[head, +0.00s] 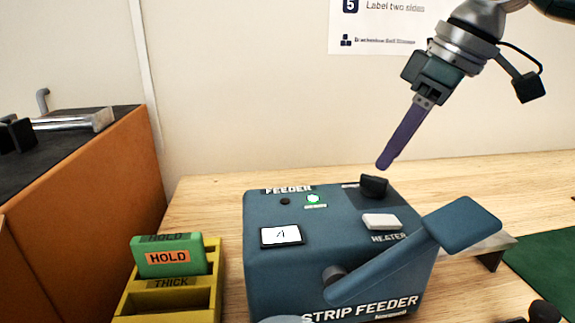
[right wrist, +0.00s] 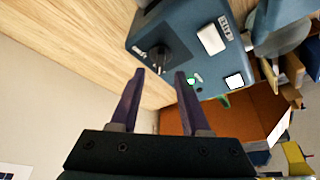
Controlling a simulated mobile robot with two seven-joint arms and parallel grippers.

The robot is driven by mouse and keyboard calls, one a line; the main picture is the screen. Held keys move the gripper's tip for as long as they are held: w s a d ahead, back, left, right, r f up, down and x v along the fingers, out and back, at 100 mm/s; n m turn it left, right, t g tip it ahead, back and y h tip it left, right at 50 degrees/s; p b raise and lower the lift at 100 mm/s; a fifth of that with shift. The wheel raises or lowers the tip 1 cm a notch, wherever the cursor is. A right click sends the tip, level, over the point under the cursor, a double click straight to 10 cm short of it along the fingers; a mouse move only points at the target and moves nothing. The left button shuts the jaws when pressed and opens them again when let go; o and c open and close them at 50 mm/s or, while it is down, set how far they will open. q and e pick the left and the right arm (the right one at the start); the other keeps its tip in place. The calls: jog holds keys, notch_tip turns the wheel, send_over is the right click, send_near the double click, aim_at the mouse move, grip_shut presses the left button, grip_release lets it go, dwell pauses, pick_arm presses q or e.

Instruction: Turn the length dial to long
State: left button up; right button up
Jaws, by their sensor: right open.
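The blue strip feeder (head: 300,250) stands on the wooden bench in the middle of the head view. Its length dial is a black knob (head: 374,186) at the back right of its top face. The dial also shows in the right wrist view (right wrist: 158,58), on a dark patch; its setting is too small to read. My right gripper (head: 384,164) is just above and behind the dial, pointing down. In the right wrist view its two purple fingers (right wrist: 157,73) are apart with nothing between them, and the dial lies just beyond the tips. My left gripper is not in view.
The feeder's top also carries a white heater switch (head: 382,221), a lit green lamp (head: 313,198) and a small display (head: 281,235). A blue lever (head: 400,255) sticks out at right. A yellow rack (head: 215,290) holds a green HOLD card (head: 168,256). The bench behind is clear.

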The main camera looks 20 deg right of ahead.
aim_at(375, 177)
jog(key=shift+x, duration=2.15)
grip_shut()
